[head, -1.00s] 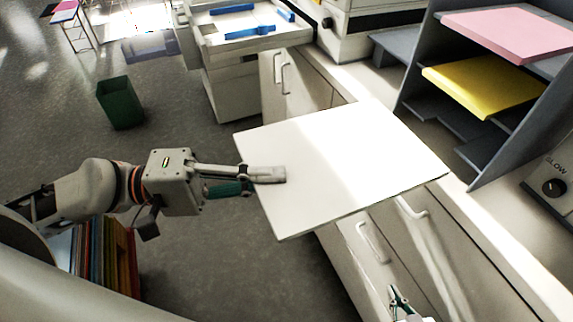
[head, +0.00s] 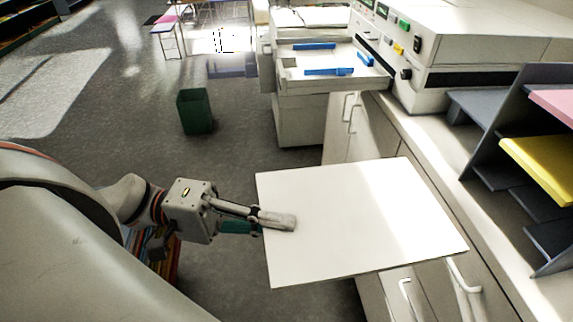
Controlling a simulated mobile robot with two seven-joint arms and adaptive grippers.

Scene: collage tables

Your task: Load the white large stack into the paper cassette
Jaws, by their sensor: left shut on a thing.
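The white large stack (head: 370,215) is a flat, wide slab of paper in the middle of the head view. My left gripper (head: 279,222) is shut on its left edge, one finger on top, and holds it out over the floor and in front of the cabinets. The paper cassette (head: 345,84) is the open, pale tray with blue guides (head: 328,71) at the upper middle, pulled out from the large machine. It looks empty. It is beyond the stack and apart from it. My right gripper is out of view.
The large machine (head: 460,40) stands on the counter at the upper right. A grey shelf (head: 519,110) at the right holds a yellow stack (head: 541,165) and a pink stack (head: 555,103). White cabinets (head: 344,140) run below the counter. A green bin (head: 195,111) stands on open floor.

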